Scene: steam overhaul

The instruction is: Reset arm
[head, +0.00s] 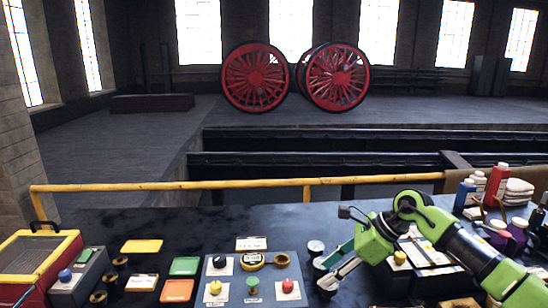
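My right arm comes in from the right, green and black. Whether a fingertip touches a cylinder cannot be told. My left gripper and arm are not in view.
The dark bench (230,222) carries a control panel (233,297) with coloured knobs, several coloured cards and a red-yellow case (38,262) at left. Bottles (496,184) and cloths (519,190) stand at right. A yellow rail (240,184) runs behind. Red wheels (338,77) stand far back.

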